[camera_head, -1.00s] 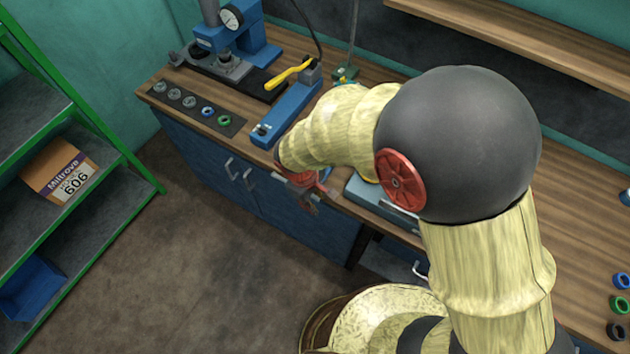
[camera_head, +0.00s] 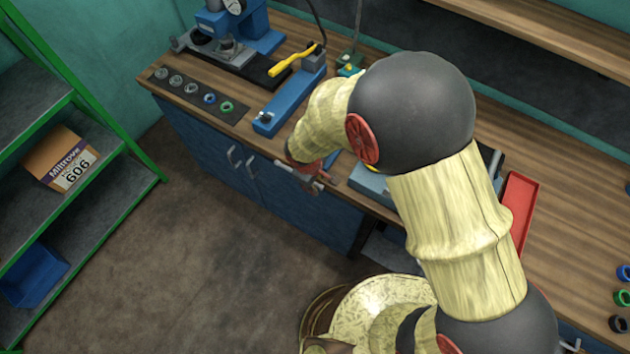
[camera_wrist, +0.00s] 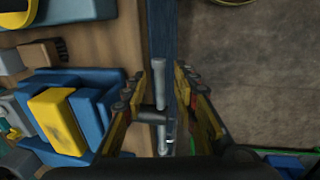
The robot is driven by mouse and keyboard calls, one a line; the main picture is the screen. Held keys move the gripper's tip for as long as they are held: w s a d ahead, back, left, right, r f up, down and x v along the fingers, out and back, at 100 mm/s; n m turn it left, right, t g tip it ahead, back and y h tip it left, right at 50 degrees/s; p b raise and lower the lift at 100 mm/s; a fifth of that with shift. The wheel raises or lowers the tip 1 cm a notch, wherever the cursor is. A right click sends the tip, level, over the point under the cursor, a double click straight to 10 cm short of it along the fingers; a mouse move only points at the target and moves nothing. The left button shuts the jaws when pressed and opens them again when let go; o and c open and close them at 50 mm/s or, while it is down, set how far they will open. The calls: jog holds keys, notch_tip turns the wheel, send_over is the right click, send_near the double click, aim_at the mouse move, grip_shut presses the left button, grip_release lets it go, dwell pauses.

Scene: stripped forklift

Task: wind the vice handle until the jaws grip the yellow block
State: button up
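The yellow block (camera_wrist: 60,120) sits between the blue jaws of the vice (camera_wrist: 92,112) in the wrist view. Whether both jaws touch it is not clear. The vice's grey handle bar (camera_wrist: 162,135) crosses the end of a short screw at the bench's front edge. My gripper (camera_wrist: 168,72) is open, with one finger on each side of the bar's lower part. In the head view my gripper (camera_head: 312,178) is at the bench front, and my arm hides most of the vice.
The wooden bench (camera_head: 580,190) carries a blue press (camera_head: 240,25), a blue tool with a yellow lever (camera_head: 292,65), a strip of rings (camera_head: 195,95) and a red tray (camera_head: 518,205). A green shelf rack (camera_head: 140,165) stands at left. The floor (camera_head: 200,260) before the bench is clear.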

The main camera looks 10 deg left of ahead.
jog(key=shift+c, duration=0.2)
grip_shut()
dwell(0.4)
